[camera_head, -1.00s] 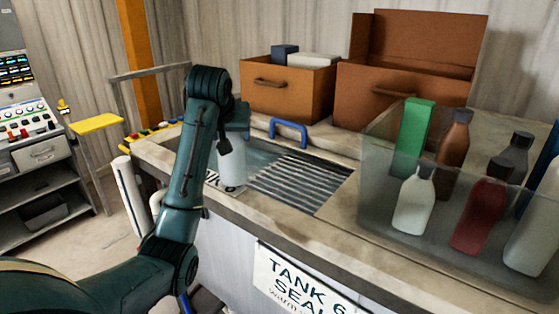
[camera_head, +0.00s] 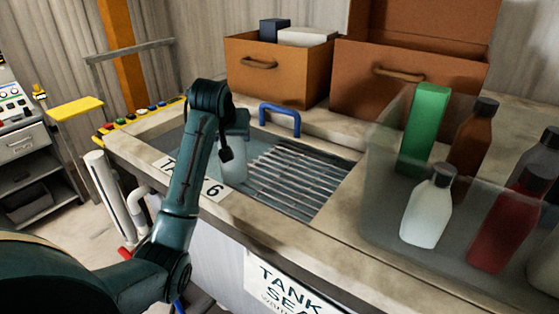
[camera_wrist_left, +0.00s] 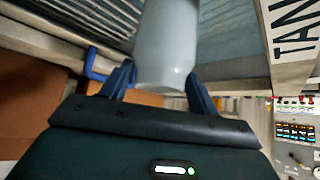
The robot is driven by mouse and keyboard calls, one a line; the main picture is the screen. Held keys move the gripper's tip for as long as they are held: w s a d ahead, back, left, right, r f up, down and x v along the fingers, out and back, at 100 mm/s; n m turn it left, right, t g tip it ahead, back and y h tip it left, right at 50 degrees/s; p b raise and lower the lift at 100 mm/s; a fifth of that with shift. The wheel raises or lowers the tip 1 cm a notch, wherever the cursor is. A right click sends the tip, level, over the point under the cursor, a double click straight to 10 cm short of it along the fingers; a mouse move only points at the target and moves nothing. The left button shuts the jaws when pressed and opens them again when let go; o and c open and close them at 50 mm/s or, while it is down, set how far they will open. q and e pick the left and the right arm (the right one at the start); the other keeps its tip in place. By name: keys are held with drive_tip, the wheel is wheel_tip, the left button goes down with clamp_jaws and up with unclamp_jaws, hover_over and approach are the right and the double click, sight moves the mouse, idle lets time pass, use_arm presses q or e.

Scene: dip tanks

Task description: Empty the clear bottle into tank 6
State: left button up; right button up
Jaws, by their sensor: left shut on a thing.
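My left gripper (camera_head: 237,128) is shut on a pale, translucent bottle (camera_head: 233,168), which hangs below it over tank 6 (camera_head: 295,182). The wrist view shows the bottle (camera_wrist_left: 168,45) between the blue fingers (camera_wrist_left: 160,85), one end near the palm, the other beyond the top edge. I cannot make out its neck or opening, nor any liquid leaving it. The tank is a sunken basin with a ribbed grey surface. Its "TANK 6" label (camera_head: 212,190) lies on the near rim, partly behind my arm. My right gripper is out of view.
A clear bin (camera_head: 385,222) at right holds several bottles and a green box (camera_head: 425,128). Two brown crates (camera_head: 270,72) (camera_head: 398,88) stand behind the tank. A blue handle (camera_head: 280,112) rises from the back rim.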

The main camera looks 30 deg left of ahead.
sight(244, 144)
use_arm(q)
drive_tip(key=shift+d+r, duration=0.15)
drive_tip(key=shift+w+d+r+m+g+y, duration=0.15)
drive_tip(key=shift+w+d+m+y, duration=0.1)
drive_tip(key=shift+d+y, duration=0.25)
drive_tip(key=shift+w+d+r+m+g+y, duration=0.15)
drive_tip(key=shift+d+m+g+y, duration=0.05)
drive_tip(key=shift+d+y, duration=0.3)
drive_tip(key=shift+w+d+r+m+g+y, duration=0.15)
drive_tip(key=shift+w+d+m+y, duration=0.1)
drive_tip(key=shift+d+y, duration=0.2)
drive_tip(key=shift+w+d+f+m+g+y, duration=0.2)
drive_tip(key=shift+d+f+m+y, duration=0.25)
drive_tip(key=shift+d+y, duration=0.35)
drive_tip(key=shift+w+d+f+m+g+y, duration=0.15)
drive_tip(key=shift+w+d+f+m+y, duration=0.25)
drive_tip(key=shift+y, duration=0.55)
drive_tip(key=shift+w+d+f+m+g+y, duration=0.15)
drive_tip(key=shift+d+f+m+y, duration=0.5)
drive_tip(key=shift+y, duration=0.25)
drive_tip(key=shift+d, duration=0.1)
